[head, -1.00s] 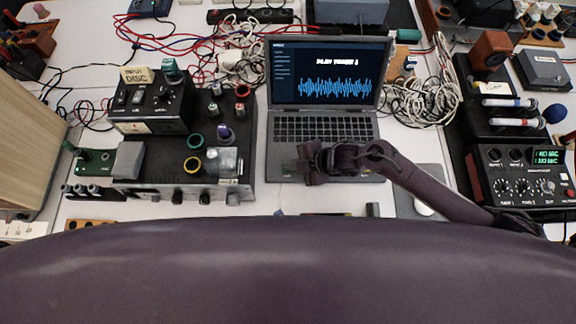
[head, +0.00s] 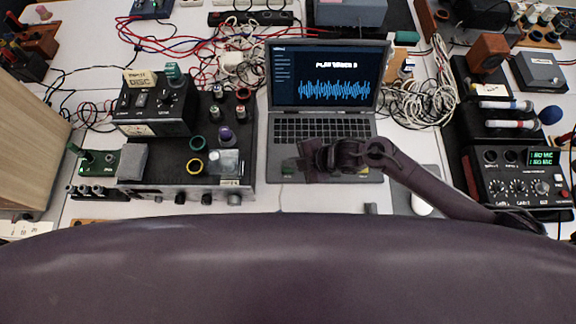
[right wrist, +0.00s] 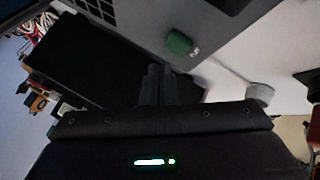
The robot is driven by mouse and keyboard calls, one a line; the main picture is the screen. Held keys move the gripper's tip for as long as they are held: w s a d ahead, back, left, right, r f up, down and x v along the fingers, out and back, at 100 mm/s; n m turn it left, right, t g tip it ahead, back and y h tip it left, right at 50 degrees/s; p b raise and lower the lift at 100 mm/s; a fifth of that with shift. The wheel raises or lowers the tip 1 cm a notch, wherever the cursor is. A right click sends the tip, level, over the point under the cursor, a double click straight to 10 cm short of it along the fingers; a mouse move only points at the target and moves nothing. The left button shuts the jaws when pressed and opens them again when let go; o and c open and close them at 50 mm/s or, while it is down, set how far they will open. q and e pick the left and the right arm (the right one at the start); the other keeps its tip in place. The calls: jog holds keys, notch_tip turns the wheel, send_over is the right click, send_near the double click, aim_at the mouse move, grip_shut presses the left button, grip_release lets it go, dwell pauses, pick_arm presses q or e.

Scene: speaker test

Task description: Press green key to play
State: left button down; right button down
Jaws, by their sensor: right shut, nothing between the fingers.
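The green key (right wrist: 179,43), labelled PLAY, is a small raised block on the grey palm rest of the laptop (head: 323,125) in the right wrist view. In the head view a dark green patch (head: 288,167) shows at the laptop's front left, just left of my right gripper (head: 306,160). My right gripper is over the laptop's front part, shut and empty. Its fingers (right wrist: 157,86) show in the wrist view, below and left of the key and apart from it in the picture. The laptop screen shows a blue waveform under white text. My left gripper is not in view.
A black amplifier box (head: 168,172) with knobs and coloured rings stands left of the laptop. A mixer (head: 520,178) stands at the far right. Cables (head: 425,95) lie tangled behind.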

jog(key=shift+r+p, duration=1.6)
jog(key=shift+r, duration=0.65)
jog(key=shift+f, duration=0.1)
